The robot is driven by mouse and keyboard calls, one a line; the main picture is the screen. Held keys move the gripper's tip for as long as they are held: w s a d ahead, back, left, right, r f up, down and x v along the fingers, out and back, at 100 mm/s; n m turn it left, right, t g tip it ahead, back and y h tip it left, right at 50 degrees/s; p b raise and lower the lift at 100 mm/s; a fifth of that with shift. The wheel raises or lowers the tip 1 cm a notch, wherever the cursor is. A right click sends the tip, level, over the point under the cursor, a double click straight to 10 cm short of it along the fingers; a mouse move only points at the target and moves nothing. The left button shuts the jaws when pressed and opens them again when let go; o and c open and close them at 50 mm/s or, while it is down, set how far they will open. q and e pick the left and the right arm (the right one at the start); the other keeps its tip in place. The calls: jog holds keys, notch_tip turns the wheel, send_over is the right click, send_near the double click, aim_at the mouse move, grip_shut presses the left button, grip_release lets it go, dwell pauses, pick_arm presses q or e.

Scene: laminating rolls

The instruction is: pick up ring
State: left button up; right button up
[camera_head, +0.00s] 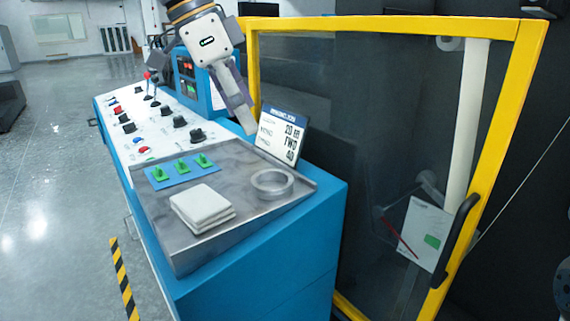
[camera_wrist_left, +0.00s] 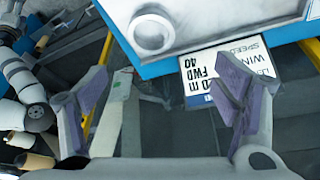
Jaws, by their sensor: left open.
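The ring (camera_head: 273,195) is a grey metal ring lying flat on the tray-like metal top at the near end of the blue console. It also shows near the top of the left wrist view (camera_wrist_left: 151,55), beyond my fingertips. My left gripper (camera_head: 248,125) hangs above and behind the ring, near the sign, apart from both. In the left wrist view its two purple-padded fingers (camera_wrist_left: 165,85) are spread wide with nothing held between them. My right gripper is not in view.
A printed sign (camera_head: 282,136) stands just behind the ring. Folded white cloths (camera_head: 202,206) and green switches on a blue plate (camera_head: 182,167) lie left of it. Knobs and levers cover the white panel (camera_head: 125,115). A yellow-framed door (camera_head: 507,125) stands to the right.

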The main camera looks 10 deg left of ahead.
aim_at(269, 170)
pick_arm(q)
jog(key=f, duration=0.1)
jog(key=d+f, duration=0.1)
jog(key=s+f, duration=0.1)
jog(key=shift+d+f, duration=0.15)
jog(key=shift+f, duration=0.1)
jog(key=x, duration=0.7)
jog(key=shift+w+d+f, duration=0.1)
jog(key=shift+f, duration=0.2)
jog(key=c, duration=1.3)
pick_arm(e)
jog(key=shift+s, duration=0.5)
pick_arm(q)
jog(key=shift+o, duration=0.2)
jog(key=shift+r, duration=0.15)
